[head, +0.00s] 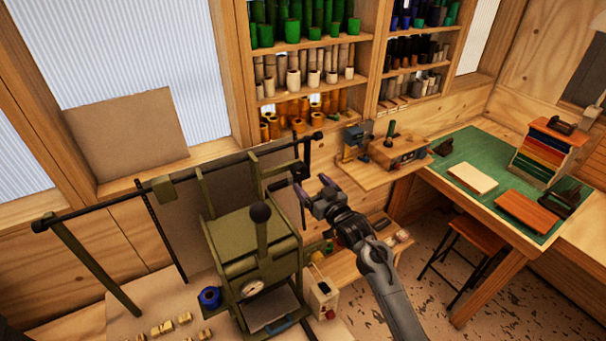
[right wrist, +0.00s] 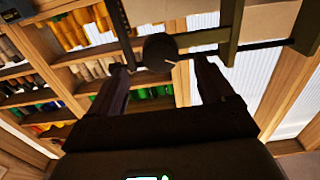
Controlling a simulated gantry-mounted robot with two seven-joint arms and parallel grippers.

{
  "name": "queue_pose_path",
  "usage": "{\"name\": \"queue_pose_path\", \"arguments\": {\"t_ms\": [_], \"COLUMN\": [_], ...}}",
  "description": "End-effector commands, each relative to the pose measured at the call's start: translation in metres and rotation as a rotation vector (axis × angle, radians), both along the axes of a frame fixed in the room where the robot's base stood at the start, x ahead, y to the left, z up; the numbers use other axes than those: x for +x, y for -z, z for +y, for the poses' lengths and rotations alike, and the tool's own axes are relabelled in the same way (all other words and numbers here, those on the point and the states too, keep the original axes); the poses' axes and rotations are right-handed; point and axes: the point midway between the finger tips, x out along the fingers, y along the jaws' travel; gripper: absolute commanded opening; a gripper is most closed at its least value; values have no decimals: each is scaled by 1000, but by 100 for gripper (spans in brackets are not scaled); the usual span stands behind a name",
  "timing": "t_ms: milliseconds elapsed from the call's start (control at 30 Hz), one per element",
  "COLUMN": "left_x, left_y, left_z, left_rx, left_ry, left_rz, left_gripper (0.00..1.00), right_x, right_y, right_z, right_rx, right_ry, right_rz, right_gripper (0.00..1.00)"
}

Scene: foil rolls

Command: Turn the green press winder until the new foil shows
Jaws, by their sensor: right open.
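The olive-green press (head: 250,245) stands at the centre-left of the head view, with a dark ball-topped lever at its front. A long dark bar (head: 105,202) runs above it, and the dark winder crank (head: 307,150) hangs at its right end. My right gripper (head: 313,187) is open and empty beside the crank's lower part, its purple-tipped fingers pointing up-left. In the right wrist view, a dark round end (right wrist: 160,47) appears between and beyond the open fingers (right wrist: 165,75). I cannot tell whether they touch it. No foil colour can be made out. My left gripper is not in view.
A blue roll (head: 209,297) sits left of the press, and small brass pieces (head: 172,325) lie at the lower left. A small control box (head: 322,298) stands right of the press. Shelves of foil rolls (head: 300,75) line the back wall. A green-matted bench (head: 470,155) is at the right.

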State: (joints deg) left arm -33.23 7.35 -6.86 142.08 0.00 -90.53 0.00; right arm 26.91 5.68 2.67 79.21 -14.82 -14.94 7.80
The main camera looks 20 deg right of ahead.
Motion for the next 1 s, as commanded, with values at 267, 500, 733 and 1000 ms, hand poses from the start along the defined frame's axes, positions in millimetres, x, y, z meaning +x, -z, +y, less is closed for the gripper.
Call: {"name": "queue_pose_path", "arguments": {"t_ms": [267, 500, 733, 1000], "left_x": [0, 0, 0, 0], "left_y": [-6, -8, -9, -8], "left_z": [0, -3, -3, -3], "left_rx": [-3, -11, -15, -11], "left_ry": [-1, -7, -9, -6], "left_rz": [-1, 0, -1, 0], "left_gripper": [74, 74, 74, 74], "right_x": [36, 52, 55, 55], "right_y": [-1, -1, 0, 0], "right_z": [6, 9, 9, 9], "right_rx": [2, 1, 1, 1], "right_ry": [0, 0, 0, 0], "right_rz": [0, 0, 0, 0], "right_gripper": [82, 82, 82, 71]}}
